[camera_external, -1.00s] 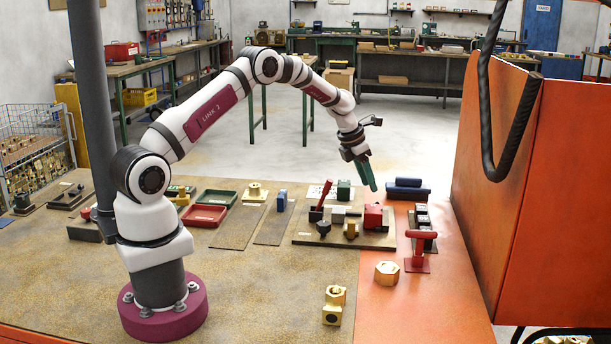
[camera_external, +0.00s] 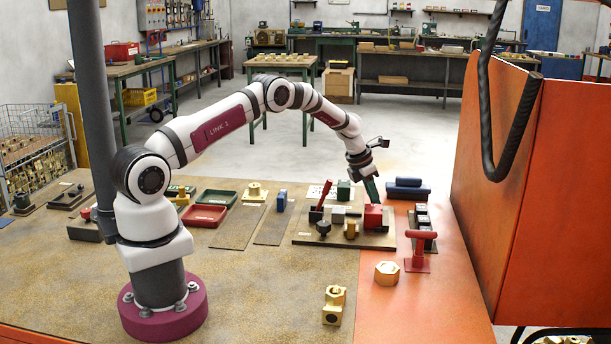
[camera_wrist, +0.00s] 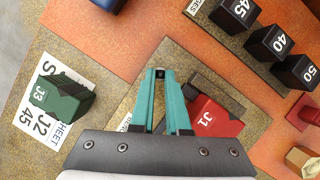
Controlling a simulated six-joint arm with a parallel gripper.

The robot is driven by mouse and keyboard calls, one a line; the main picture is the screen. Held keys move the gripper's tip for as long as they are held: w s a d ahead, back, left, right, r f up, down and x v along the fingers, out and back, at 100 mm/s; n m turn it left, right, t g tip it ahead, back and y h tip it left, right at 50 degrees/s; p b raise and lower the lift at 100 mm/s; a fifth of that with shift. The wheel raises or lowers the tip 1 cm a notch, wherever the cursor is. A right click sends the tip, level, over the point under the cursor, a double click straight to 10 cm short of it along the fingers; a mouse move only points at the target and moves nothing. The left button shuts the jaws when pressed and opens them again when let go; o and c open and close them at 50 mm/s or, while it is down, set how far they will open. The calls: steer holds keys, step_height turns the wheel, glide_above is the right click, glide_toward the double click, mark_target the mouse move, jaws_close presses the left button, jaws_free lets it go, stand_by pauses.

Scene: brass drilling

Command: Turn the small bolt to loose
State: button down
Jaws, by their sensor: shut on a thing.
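My gripper (camera_external: 373,200) is lowered at the red block on the fixture plate (camera_external: 302,240). In the wrist view, the two teal fingers of my gripper (camera_wrist: 160,74) come together at the tips, with a small dark thing between them. I take it to be the small bolt, but it is mostly hidden and its turn position cannot be read. The red block marked J1 (camera_external: 373,217) is just right of the fingers in the wrist view (camera_wrist: 213,118). The green block marked J3 (camera_wrist: 62,100) is to their left there, on a white sheet.
On the plate stand a red lever (camera_external: 319,201), a black knob (camera_external: 323,228) and a brass part (camera_external: 351,230). Dark blocks marked 45, 40 and 50 (camera_wrist: 270,43) lie to the right. A red handle (camera_external: 418,250) and brass nut (camera_external: 387,273) stand in front, right.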

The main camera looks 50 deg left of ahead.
steer(key=shift+f+n+y, duration=0.1)
steer(key=shift+n+y, duration=0.2)
steer(key=shift+n, duration=0.4)
steer(key=c, duration=0.9)
jaws_free()
steer(key=v, duration=1.6)
